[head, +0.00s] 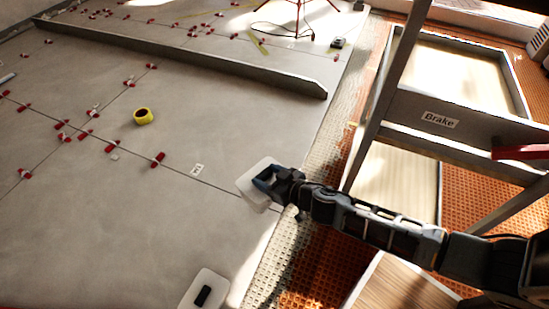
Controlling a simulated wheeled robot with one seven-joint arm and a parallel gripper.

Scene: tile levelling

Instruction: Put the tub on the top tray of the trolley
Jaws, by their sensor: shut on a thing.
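My gripper (265,183) is shut on a white tub (246,179), at the centre of the head view. The tub is over the right edge of the grey tiled floor. The gripper and its fingers hide part of the tub, and I cannot tell whether it touches the floor. The trolley (405,108) stands at the right, with a grey metal frame, a "Brake" label and a red lever. A pale wood-coloured tray (460,75) with a grey rim shows behind the labelled bar. Another pale panel (392,185) shows in front of it; I cannot tell their heights.
A white item with a black bar (205,294) lies at the bottom edge. A yellow tape roll (143,116), several red clips and a long grey straightedge (215,68) lie on the tiles. A red tripod (298,15) stands behind. Orange matting (325,262) borders the tiles.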

